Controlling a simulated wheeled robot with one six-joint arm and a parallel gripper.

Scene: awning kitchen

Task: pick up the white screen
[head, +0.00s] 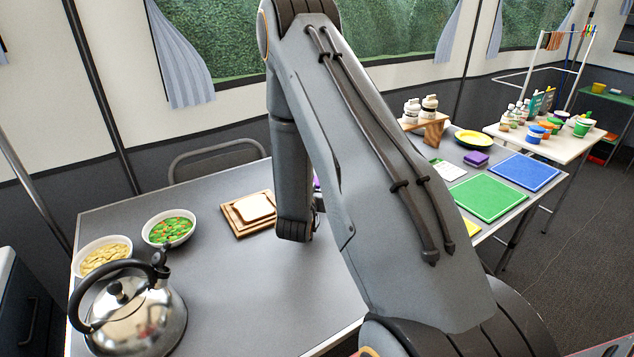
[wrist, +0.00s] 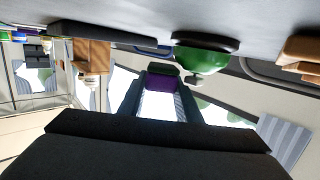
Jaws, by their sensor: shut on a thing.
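My gripper (wrist: 160,98) shows in the wrist view with its two fingers on either side of a dark purple thing (wrist: 160,82). It is shut on that purple thing, close to the grey table top. In the head view my arm hides the gripper, and only a sliver of purple (head: 317,181) shows beside the arm. I cannot make out a white screen for sure in either view. A flat white and green item (head: 447,170) lies on the table right of my arm.
A kettle (head: 135,312), two food bowls (head: 168,228) and a bread board (head: 240,225) stand on the left of the table. Green (head: 488,198) and blue (head: 525,172) boards lie right. The wrist view shows a green round thing (wrist: 200,62). The front middle is clear.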

